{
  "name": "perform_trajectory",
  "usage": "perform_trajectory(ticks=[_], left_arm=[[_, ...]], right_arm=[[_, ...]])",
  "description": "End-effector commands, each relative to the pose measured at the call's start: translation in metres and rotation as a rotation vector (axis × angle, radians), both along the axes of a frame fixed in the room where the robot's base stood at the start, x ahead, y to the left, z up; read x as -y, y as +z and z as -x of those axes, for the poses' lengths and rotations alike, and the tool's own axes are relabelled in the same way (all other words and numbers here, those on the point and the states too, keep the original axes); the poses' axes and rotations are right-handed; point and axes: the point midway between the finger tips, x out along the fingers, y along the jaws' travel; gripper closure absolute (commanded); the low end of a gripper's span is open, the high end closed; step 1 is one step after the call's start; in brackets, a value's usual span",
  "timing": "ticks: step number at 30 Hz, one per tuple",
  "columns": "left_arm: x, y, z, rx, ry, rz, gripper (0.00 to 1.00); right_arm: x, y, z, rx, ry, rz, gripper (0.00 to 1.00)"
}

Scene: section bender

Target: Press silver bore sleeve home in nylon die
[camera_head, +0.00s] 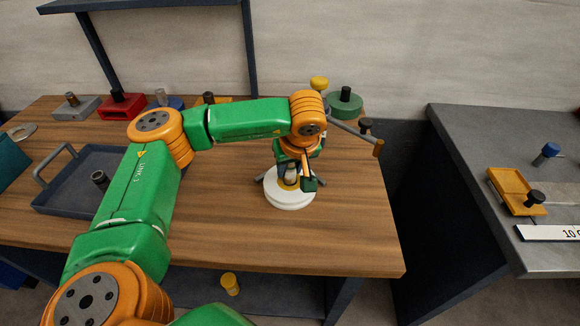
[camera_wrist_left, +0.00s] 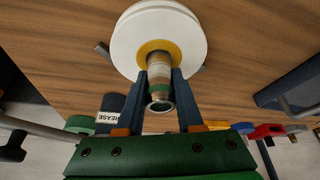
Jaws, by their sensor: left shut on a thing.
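The white nylon die (camera_head: 289,202) lies flat on the wooden bench, below my left gripper (camera_head: 292,178). In the left wrist view, the die (camera_wrist_left: 126,40) has a yellow ring (camera_wrist_left: 174,47) around its centre. The silver bore sleeve (camera_wrist_left: 158,71) stands between my left fingers, which are shut on it. A green band shows near its open end. Its other end meets the die's centre inside the yellow ring; how deep it sits is hidden. My right gripper is not in view.
A dark tray (camera_head: 62,194) with a small dark cylinder stands at left. Coloured fixtures line the back, including a green one (camera_head: 344,104) behind the arm. A grey rod passes right of the gripper. The bench front is clear. A grey side table (camera_head: 480,150) stands at right.

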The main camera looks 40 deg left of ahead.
Motion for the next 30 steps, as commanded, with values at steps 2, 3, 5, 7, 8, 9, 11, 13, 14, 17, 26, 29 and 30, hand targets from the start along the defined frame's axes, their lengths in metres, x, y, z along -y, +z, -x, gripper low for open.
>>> perform_trajectory(ticks=[2, 3, 5, 7, 8, 9, 11, 13, 14, 17, 26, 29, 30], left_arm=[[0.0, -0.003, 0.0, 0.0, 0.0, 0.0, 1.0], [0.0, -0.004, 0.0, 0.0, 0.0, 0.0, 1.0], [0.0, -0.006, 0.0, 0.0, 0.0, 0.0, 1.0], [0.0, -0.007, 0.0, 0.0, 0.0, 0.0, 1.0], [0.0, -0.008, 0.0, 0.0, 0.0, 0.0, 1.0], [0.0, -0.009, 0.0, 0.0, 0.0, 0.0, 1.0], [0.0, -0.011, 0.0, 0.0, 0.0, 0.0, 1.0], [0.0, -0.011, 0.0, 0.0, 0.0, 0.0, 0.59], [0.0, -0.01, 0.0, 0.0, 0.0, 0.0, 0.51], [0.0, -0.01, 0.0, 0.0, 0.0, 0.0, 0.29], [0.001, -0.008, 0.0, 0.001, -0.001, 0.001, 0.29], [0.007, 0.008, 0.004, 0.004, -0.002, 0.0, 0.29], [0.01, 0.016, 0.006, 0.005, -0.004, 0.0, 0.29]], right_arm=[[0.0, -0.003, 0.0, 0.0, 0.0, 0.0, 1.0], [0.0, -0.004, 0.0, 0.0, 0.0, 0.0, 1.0], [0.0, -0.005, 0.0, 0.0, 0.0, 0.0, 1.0], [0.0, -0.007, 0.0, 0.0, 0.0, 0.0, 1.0], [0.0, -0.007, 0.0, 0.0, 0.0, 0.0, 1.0], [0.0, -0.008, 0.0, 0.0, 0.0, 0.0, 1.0], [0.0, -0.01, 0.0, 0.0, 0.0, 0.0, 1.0], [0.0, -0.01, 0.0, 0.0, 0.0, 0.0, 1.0], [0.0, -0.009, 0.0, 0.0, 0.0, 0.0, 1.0], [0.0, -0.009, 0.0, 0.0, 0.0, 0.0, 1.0], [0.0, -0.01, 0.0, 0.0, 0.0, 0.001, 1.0], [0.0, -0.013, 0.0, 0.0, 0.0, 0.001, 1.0], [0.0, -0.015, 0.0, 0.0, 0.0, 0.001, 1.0]])
